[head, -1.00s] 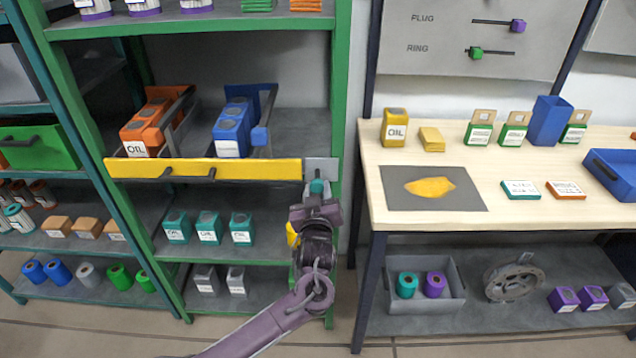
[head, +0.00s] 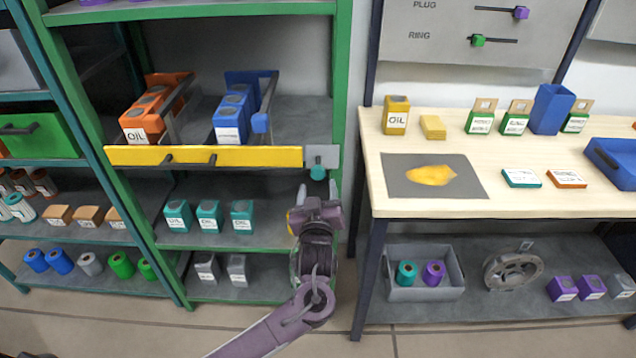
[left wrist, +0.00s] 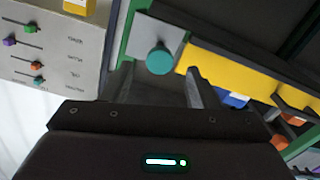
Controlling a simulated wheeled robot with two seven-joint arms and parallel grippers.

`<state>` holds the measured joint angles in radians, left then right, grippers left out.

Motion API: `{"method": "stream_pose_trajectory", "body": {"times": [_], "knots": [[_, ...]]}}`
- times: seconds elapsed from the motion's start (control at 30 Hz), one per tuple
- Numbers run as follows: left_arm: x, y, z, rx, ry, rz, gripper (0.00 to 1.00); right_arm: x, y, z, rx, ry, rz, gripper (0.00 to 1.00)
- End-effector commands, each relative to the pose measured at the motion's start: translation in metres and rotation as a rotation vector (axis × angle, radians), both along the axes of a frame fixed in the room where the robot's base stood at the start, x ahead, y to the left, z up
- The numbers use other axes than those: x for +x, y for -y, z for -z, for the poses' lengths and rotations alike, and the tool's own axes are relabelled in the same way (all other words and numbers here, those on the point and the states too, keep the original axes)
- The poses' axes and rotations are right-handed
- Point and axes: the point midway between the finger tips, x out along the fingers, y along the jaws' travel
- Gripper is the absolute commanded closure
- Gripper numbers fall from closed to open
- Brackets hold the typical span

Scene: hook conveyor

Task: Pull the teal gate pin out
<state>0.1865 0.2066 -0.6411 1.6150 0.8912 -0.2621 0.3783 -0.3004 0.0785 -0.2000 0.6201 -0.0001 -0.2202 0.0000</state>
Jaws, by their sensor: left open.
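The teal gate pin (head: 318,172) shows its round head on a grey plate (head: 322,154) at the right end of the yellow gate bar (head: 240,157). In the left wrist view the pin head (left wrist: 159,61) lies just beyond the fingertips and between them, with a gap. The yellow bar (left wrist: 232,70) is to its right. My left gripper (left wrist: 158,78) is open and empty. In the head view my left gripper (head: 317,193) is just below the pin, its fingers pointing up. The pin's shaft is hidden. My right gripper is not in view.
Orange and blue oil boxes (head: 232,120) stand behind the bar. Teal boxes (head: 208,215) sit on the shelf below. The green shelf post (head: 340,100) rises close to the right of the pin. A wooden table (head: 510,200) stands further right.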

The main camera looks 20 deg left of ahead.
Motion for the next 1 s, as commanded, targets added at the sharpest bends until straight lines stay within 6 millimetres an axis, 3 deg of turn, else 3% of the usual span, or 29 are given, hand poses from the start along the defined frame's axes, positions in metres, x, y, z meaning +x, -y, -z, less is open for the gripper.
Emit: {"method": "stream_pose_trajectory", "body": {"times": [0.1, 0.3, 0.8, 0.87, 0.93, 1.0], "knots": [[-0.019, 0.006, 0.002, -0.002, -0.003, 0.001, 0.47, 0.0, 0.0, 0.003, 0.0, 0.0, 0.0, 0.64], [-0.035, 0.009, 0.0, 0.0, 0.0, -0.001, 0.47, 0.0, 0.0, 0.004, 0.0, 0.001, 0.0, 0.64], [-0.035, 0.009, 0.003, 0.004, -0.006, -0.001, 0.47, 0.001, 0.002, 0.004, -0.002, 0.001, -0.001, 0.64], [-0.035, 0.008, 0.013, 0.018, -0.026, 0.001, 0.47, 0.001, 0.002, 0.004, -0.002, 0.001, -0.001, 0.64], [-0.034, 0.006, 0.037, 0.053, -0.077, 0.01, 0.47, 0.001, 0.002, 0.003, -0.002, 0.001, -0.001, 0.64], [-0.035, 0.002, 0.076, 0.103, -0.159, 0.027, 0.47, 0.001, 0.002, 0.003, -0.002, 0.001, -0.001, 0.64]]}}
